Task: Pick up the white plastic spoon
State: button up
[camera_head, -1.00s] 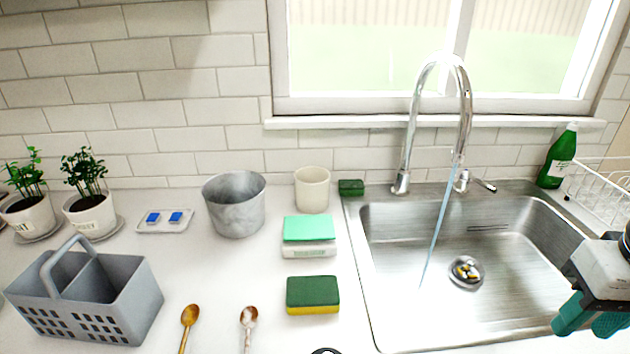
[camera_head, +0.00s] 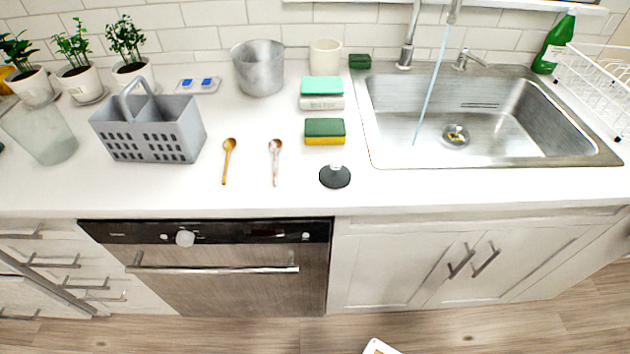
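Two spoons lie on the white countertop, bowls toward the wall and handles toward the front edge. The right spoon (camera_head: 275,161) has a pale, whitish mottled handle and a brownish bowl. The left spoon (camera_head: 228,160) is golden brown all over. No plainly all-white spoon shows. The two spoons lie apart from each other with clear counter between them. My gripper is not in view.
A grey caddy (camera_head: 150,135) stands left of the spoons. Right of them are a green-and-yellow sponge (camera_head: 325,132), a black round object (camera_head: 335,177) and the sink (camera_head: 490,120) with running water. The counter's front edge (camera_head: 250,208) is clear above the dishwasher (camera_head: 210,265).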

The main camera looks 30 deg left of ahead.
aim_at(274, 144)
jog(key=z, duration=0.55)
jog(key=k, duration=0.1)
jog(key=u, duration=1.4)
jog(key=i, duration=0.65)
jog(key=u, duration=0.35)
